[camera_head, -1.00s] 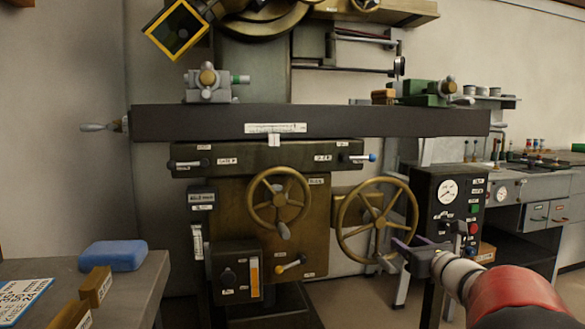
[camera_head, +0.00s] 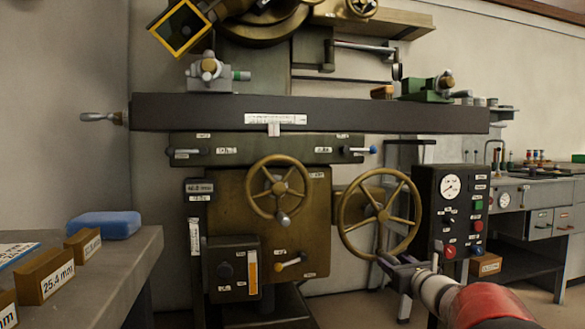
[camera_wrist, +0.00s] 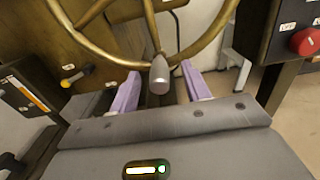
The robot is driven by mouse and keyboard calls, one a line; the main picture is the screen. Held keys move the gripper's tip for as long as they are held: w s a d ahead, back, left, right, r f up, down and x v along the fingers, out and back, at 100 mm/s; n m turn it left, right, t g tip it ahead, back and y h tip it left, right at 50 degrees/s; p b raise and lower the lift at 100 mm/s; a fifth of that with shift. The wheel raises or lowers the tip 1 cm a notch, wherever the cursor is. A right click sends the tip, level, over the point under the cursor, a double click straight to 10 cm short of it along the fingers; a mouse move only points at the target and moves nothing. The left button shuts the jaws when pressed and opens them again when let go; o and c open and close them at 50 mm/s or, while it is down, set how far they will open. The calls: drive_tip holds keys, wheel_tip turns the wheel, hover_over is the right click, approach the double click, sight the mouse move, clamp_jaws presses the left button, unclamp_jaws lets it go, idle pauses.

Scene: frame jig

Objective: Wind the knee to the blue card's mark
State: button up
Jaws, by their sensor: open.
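The large brass handwheel (camera_head: 345,216) is on the right front of the machine. My gripper (camera_head: 392,262) is at its lower rim. In the wrist view, the wheel's grey handle (camera_wrist: 159,74) stands between my two purple fingers (camera_wrist: 160,90), with gaps on both sides. My gripper is open and holds nothing. A card with a blue edge (camera_head: 14,252) lies on the bench at the left; its writing is too small to read. A white scale strip (camera_head: 195,238) is on the machine's left side, below a small readout plate (camera_head: 199,188).
A smaller brass handwheel (camera_head: 252,190) is left of the large one. A yellow-tipped lever (camera_head: 290,263) is below it. A black control box (camera_head: 437,215) with a gauge and red buttons stands close at the right.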

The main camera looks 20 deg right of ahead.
drive_tip(key=shift+w, duration=0.55)
clamp_jaws()
idle(0.5)
